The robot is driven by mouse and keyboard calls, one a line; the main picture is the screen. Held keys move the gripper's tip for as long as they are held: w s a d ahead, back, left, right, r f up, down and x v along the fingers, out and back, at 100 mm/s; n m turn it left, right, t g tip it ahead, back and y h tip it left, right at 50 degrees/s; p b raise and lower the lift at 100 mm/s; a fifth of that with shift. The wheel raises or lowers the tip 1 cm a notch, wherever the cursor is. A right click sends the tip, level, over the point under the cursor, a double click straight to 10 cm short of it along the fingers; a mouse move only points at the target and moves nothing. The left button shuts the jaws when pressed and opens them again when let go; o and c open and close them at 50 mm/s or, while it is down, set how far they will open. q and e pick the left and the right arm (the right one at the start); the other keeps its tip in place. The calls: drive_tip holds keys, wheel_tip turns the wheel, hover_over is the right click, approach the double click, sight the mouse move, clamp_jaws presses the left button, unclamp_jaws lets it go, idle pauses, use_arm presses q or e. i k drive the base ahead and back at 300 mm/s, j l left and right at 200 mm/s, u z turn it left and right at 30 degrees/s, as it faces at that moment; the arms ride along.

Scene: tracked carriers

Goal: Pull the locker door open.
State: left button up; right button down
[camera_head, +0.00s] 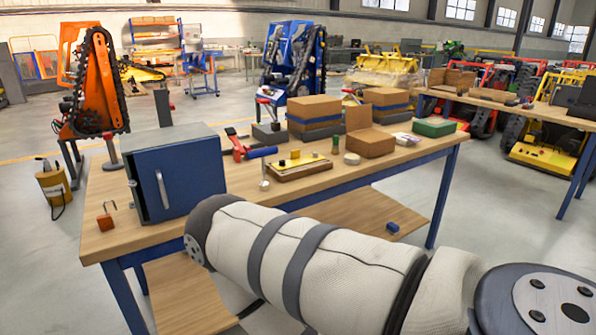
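The locker (205,165) is a small blue-grey metal box at the left end of the wooden workbench. A pale vertical handle (161,188) is on the door. An orange padlock (105,220) with a raised shackle lies on the bench to the left of the locker, apart from it. One of my arms, wrapped in white cloth, comes in from the right and ends visibly just below the locker's right side. Neither of my grippers shows.
The workbench (97,248) also bears a red clamp (237,146), a wooden board with small parts (300,171), cardboard boxes (314,110) and a green box (434,127). My arm covers part of the front edge. Open floor lies left of the bench, with a yellow can (53,186).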

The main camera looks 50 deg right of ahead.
sight(174, 179)
drive_tip(key=z, duration=1)
